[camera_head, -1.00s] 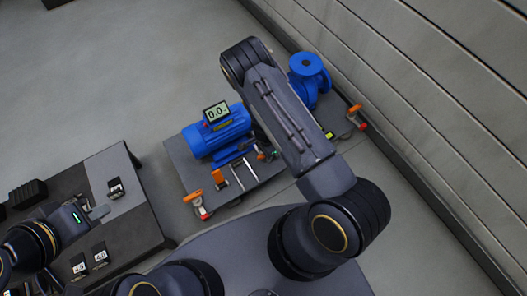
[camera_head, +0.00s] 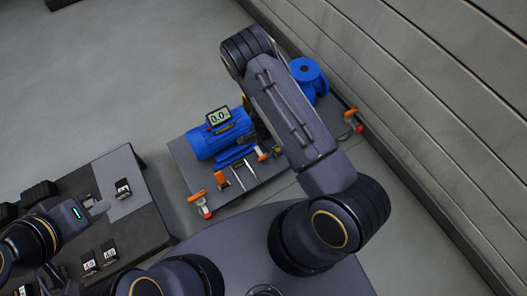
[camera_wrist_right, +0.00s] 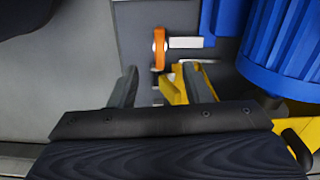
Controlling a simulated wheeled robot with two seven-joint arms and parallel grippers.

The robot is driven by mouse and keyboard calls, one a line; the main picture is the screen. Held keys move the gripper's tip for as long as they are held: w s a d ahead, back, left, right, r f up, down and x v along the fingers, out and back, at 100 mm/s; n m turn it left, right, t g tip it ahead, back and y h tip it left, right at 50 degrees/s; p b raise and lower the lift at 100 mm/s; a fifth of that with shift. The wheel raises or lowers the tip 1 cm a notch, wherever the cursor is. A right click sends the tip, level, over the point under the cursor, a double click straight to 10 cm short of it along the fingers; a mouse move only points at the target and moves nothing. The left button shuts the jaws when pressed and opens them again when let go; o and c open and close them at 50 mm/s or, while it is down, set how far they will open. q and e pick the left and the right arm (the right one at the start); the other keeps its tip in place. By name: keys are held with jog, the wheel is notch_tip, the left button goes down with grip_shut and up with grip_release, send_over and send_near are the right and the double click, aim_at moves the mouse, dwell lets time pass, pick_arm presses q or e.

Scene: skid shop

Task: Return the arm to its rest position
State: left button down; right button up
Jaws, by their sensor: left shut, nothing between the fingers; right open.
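My right arm (camera_head: 290,110) reaches out over the skid in the head view, and its gripper is hidden there beneath the arm. In the right wrist view the right gripper (camera_wrist_right: 162,86) is open, its two fingers apart. A yellow part and an orange-ended piece show beyond the fingers; I cannot tell whether anything touches them. My left gripper (camera_head: 99,207) is shut and empty, over the dark bench at the left of the head view.
The skid (camera_head: 187,165) carries a blue motor (camera_head: 222,137) with a display (camera_head: 218,116), orange-handled clamps (camera_head: 198,199) and a blue pump (camera_head: 309,74). A ribbed wall (camera_head: 430,110) runs along the right. The bench (camera_head: 140,225) holds several small labelled blocks. Open floor lies at upper left.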

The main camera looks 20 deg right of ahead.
dwell(0.5)
notch_tip(320, 180, up, 31)
jog(key=a+n+t+y, duration=0.3)
jog(key=n+y, duration=0.2)
jog(key=s+d+r+n+t+h, duration=0.1)
jog(key=s+r+n, duration=0.4)
jog(key=s, duration=0.5)
jog(key=s+d+r+n+t, duration=0.2)
jog(key=s+r+n, duration=0.2)
jog(key=s+r, duration=0.45)
notch_tip(320, 180, up, 28)
jog(key=s+p, duration=0.1)
jog(key=p, duration=2.8)
jog(key=shift+s+a, duration=0.15)
jog(key=shift+r, duration=0.1)
